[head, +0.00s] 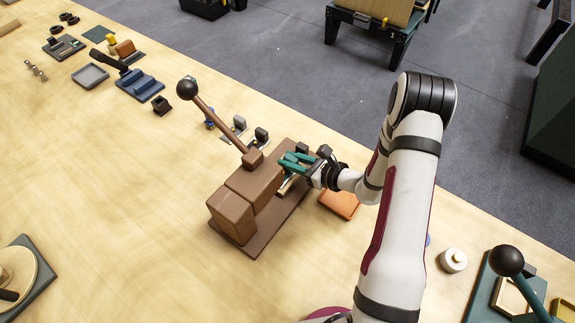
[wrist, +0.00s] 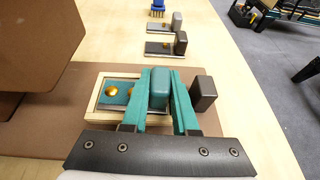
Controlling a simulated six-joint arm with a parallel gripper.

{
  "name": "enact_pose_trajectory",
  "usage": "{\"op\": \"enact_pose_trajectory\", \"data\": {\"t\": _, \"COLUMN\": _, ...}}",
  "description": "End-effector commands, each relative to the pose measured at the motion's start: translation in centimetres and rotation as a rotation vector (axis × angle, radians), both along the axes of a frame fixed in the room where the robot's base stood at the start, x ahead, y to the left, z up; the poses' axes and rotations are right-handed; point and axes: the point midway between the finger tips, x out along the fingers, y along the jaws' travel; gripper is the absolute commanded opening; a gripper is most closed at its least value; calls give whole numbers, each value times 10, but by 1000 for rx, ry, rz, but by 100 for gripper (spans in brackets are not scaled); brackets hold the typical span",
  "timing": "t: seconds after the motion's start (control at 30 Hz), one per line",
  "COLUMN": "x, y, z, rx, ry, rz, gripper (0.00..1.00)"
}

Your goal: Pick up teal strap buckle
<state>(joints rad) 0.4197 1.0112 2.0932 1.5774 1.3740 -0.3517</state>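My gripper (wrist: 163,84) has teal fingers and a dark palm, one finger on each side of the teal block. The fingers stand apart, and no firm contact shows. They hide part of the plate and frame. In the head view my gripper (head: 287,165) is low over the right side of the brown base, and the buckle is hard to tell from the fingers.
A dark block (wrist: 203,93) stands just right of my fingers. Brown boxes (head: 242,205) and a ball-topped lever (head: 217,122) rise close on the left. Two other buckles (wrist: 167,47) lie beyond. An orange tray (head: 340,203) is right. The table's left middle is clear.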

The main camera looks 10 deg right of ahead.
Motion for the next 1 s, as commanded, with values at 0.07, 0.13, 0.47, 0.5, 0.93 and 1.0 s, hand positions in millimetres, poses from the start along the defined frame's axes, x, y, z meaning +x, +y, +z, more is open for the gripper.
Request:
{"op": "enact_pose_trajectory", "data": {"t": 0.07, "x": 0, "y": 0, "z": 0, "rx": 0, "ry": 0, "rz": 0, "gripper": 5}}
{"op": "enact_pose_trajectory", "data": {"t": 0.13, "x": 0, "y": 0, "z": 0, "rx": 0, "ry": 0, "rz": 0, "gripper": 0}}
{"op": "enact_pose_trajectory", "data": {"t": 0.47, "x": 0, "y": 0, "z": 1, "rx": 1, "ry": -1, "rz": 0, "gripper": 0}}
{"op": "enact_pose_trajectory", "data": {"t": 0.5, "x": 0, "y": 0, "z": 2, "rx": 1, "ry": -1, "rz": 0, "gripper": 0}}
{"op": "enact_pose_trajectory", "data": {"t": 0.93, "x": -15, "y": -31, "z": 61, "rx": -1, "ry": -4, "rz": -6, "gripper": 0}}
{"op": "enact_pose_trajectory", "data": {"t": 1.0, "x": -24, "y": -46, "z": 71, "rx": -3, "ry": -4, "rz": -6, "gripper": 0}}
